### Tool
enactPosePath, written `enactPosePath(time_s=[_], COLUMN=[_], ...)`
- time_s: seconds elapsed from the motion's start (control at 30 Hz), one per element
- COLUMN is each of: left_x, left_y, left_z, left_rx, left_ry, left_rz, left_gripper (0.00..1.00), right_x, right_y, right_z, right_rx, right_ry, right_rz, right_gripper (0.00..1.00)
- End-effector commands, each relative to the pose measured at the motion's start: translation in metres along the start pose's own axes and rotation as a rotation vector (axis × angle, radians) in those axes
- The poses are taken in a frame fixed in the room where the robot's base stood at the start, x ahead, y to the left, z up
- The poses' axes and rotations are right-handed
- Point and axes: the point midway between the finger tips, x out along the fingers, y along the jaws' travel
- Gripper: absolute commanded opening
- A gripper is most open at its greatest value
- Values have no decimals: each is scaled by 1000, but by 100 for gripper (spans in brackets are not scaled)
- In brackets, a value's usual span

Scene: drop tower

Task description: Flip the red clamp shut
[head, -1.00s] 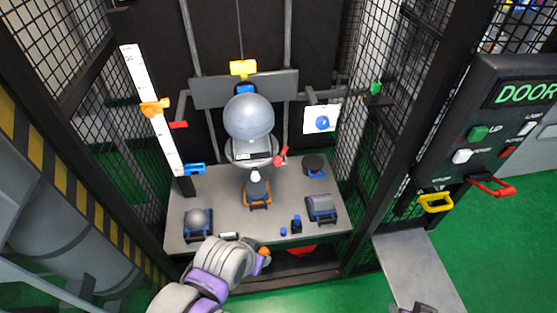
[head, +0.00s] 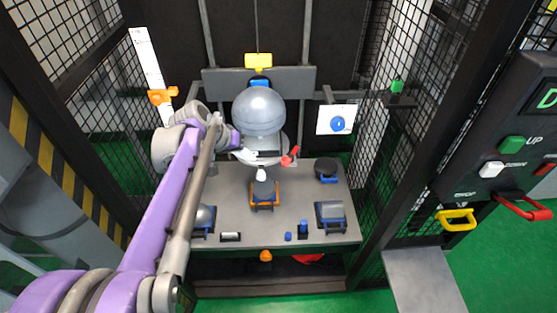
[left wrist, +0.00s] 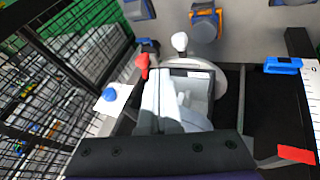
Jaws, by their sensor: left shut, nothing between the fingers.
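The red clamp (head: 290,156) is a small red lever at the right side of the pale round holder (head: 270,160) under the big grey ball (head: 258,112). Its handle stands up at a tilt. In the left wrist view the red lever (left wrist: 143,66) shows just beyond and left of the fingertips. My left gripper (head: 249,156) is shut and empty, in front of the holder on its left side, apart from the red lever in the head view. Its pale fingers (left wrist: 160,95) also fill the middle of the wrist view. My right gripper is out of view.
A grey table (head: 230,205) below carries several blue-based blocks and an orange-based piece (head: 264,193). A white ruler (head: 148,62) with an orange slider stands left. Mesh walls flank the space. A control panel (head: 510,150) stands right.

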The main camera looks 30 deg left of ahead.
Motion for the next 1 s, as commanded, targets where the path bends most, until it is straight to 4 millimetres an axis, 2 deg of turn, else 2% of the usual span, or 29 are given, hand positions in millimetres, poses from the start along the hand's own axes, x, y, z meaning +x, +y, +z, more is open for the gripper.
enactPosePath(time_s=[0.07,0.2,0.63,0.77,1.0], left_x=[0,-1,4,19,70], left_y=[-13,-22,-21,-20,-19], left_z=[-13,-22,-23,-23,-24], left_rx=[-20,-30,-30,-29,-27], left_ry=[15,27,27,25,25], left_rz=[11,23,25,26,26], left_gripper=[0,0,0,0,0], right_x=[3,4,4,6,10], right_y=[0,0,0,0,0], right_z=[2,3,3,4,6], right_rx=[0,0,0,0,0], right_ry=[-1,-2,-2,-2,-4], right_rz=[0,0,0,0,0], right_gripper=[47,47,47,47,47])
